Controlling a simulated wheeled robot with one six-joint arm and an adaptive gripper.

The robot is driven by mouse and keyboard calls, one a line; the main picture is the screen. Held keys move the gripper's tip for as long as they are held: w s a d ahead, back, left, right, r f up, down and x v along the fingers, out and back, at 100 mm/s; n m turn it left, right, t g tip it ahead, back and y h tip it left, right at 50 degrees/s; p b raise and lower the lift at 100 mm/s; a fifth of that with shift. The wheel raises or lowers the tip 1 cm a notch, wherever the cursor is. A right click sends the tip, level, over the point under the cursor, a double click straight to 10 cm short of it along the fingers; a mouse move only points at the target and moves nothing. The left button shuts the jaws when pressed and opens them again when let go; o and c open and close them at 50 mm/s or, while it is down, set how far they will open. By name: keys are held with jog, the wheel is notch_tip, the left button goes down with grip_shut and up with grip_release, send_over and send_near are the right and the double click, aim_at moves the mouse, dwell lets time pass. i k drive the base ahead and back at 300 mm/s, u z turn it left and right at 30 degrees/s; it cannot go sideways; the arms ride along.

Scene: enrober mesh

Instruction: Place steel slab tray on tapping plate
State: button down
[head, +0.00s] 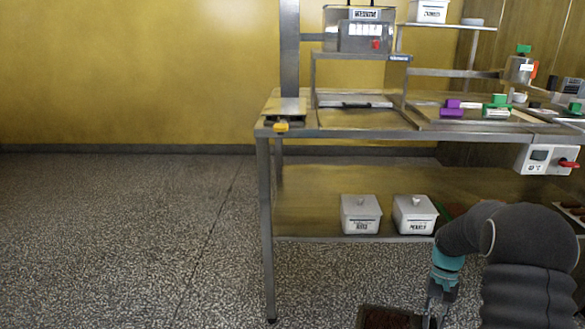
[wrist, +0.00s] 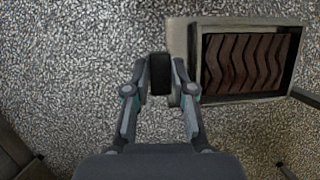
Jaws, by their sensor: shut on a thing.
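The steel slab tray (wrist: 250,24) is at the upper right in the wrist view, with a dark brown, wavy-ridged slab inside. A black grip (wrist: 160,74) is at its left side. My gripper (wrist: 159,82) is shut on this grip, one finger on each side. In the head view, my gripper (head: 430,315) is at the bottom right, and part of the tray (head: 390,308) shows at the bottom edge, in front of and below the bench. A flat metal plate (head: 287,107) with a yellow part lies on the bench's left corner; it looks like the tapping plate.
The steel bench (head: 345,133) carries purple and green-handled items (head: 452,108) and a control box (head: 545,158) at the right. Two lidded white pots (head: 360,214) (head: 414,214) stand on its lower shelf. The speckled floor at the left is clear.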

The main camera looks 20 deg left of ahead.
aim_at(286, 105)
jog(key=k, duration=0.35)
jog(key=z, duration=1.55)
jog(key=i, duration=1.05)
jog(key=u, duration=2.8)
